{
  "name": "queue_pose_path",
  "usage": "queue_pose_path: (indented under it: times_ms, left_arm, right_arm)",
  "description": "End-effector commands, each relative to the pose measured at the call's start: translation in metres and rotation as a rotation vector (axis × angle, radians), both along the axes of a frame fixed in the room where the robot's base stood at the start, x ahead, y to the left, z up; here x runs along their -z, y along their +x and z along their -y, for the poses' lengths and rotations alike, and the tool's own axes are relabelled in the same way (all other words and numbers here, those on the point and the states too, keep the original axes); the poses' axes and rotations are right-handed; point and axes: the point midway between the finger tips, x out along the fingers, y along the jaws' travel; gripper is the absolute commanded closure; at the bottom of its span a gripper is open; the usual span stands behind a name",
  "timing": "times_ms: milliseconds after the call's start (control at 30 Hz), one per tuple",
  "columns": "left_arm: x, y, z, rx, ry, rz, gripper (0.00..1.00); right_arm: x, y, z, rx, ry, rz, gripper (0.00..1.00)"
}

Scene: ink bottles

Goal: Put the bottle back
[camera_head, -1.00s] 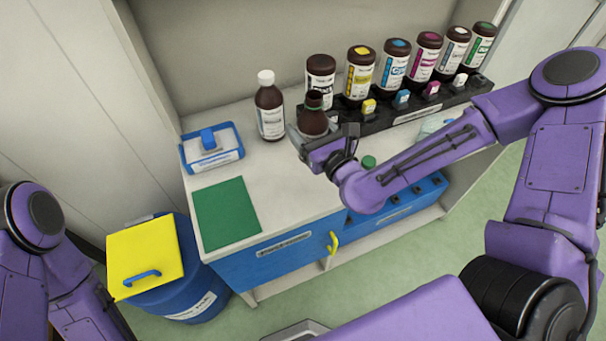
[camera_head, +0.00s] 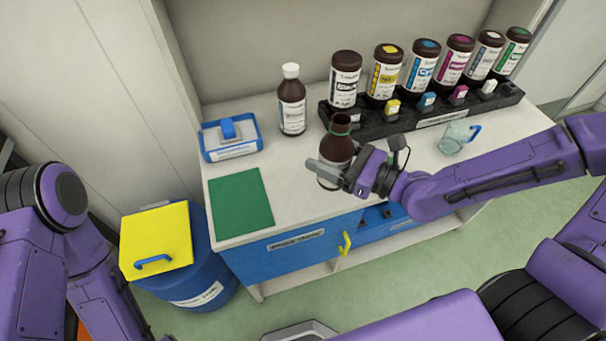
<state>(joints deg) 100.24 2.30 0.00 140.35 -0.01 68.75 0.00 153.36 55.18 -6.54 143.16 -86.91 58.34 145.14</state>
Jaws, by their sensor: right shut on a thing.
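My right gripper (camera_head: 335,177) is shut on a brown bottle (camera_head: 338,147) with an open, capless neck. It holds the bottle roughly upright over the front part of the white bench top; I cannot tell whether its base touches the bench. A black rack (camera_head: 375,121) stands behind it, with inverted brown bottles in a row: black-label (camera_head: 345,80), yellow-label (camera_head: 386,72), cyan-label (camera_head: 422,66), magenta-label (camera_head: 455,58), grey-label (camera_head: 485,54) and green-label (camera_head: 513,50). A white-capped brown bottle (camera_head: 292,105) stands left of the rack. Part of my left arm shows at the left; its gripper is out of view.
A clear cup with a blue handle (camera_head: 457,137) stands right of my right gripper. A blue-and-white box (camera_head: 230,138) and a green mat (camera_head: 240,202) lie on the left of the bench (camera_head: 290,190). A blue bin with a yellow lid (camera_head: 157,236) stands on the floor.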

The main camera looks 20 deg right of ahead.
Motion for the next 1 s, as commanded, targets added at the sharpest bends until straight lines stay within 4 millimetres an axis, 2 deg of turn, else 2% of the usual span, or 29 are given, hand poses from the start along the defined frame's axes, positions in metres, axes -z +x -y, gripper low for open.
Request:
queue_pose_path:
  times_ms: [33, 133, 167, 267, 533, 667, 833, 1000]
  left_arm:
    - [0.019, 0.0, 0.0, 0.0, 0.0, 0.0, 0.31]
    - [0.037, 0.0, 0.0, 0.0, 0.0, 0.0, 0.31]
    - [0.032, 0.0, 0.0, 0.0, 0.0, 0.0, 0.31]
    - [0.035, 0.0, 0.0, 0.0, 0.0, 0.0, 0.31]
    - [0.047, 0.0, 0.0, 0.0, 0.0, 0.0, 0.31]
    - [0.048, 0.0, 0.0, 0.0, 0.0, 0.0, 0.31]
    - [0.053, 0.0, 0.0, 0.0, 0.0, 0.0, 0.31]
    - [0.053, 0.0, 0.0, 0.0, 0.0, 0.0, 0.31]
  right_arm:
    - [0.011, 0.005, -0.002, -0.002, -0.002, 0.006, 0.67]
    - [0.015, 0.013, -0.005, -0.001, -0.002, 0.006, 0.67]
    - [0.013, 0.019, -0.007, 0.0, -0.003, 0.0, 0.67]
    - [0.02, 0.036, -0.014, -0.001, 0.0, -0.003, 0.67]
    - [0.062, 0.068, -0.026, 0.0, -0.001, -0.002, 0.67]
    - [0.072, 0.077, -0.028, 0.001, -0.001, -0.001, 0.67]
    - [0.099, 0.08, -0.03, 0.001, 0.002, -0.003, 0.67]
    - [0.104, 0.08, -0.03, 0.0, 0.001, 0.001, 0.67]
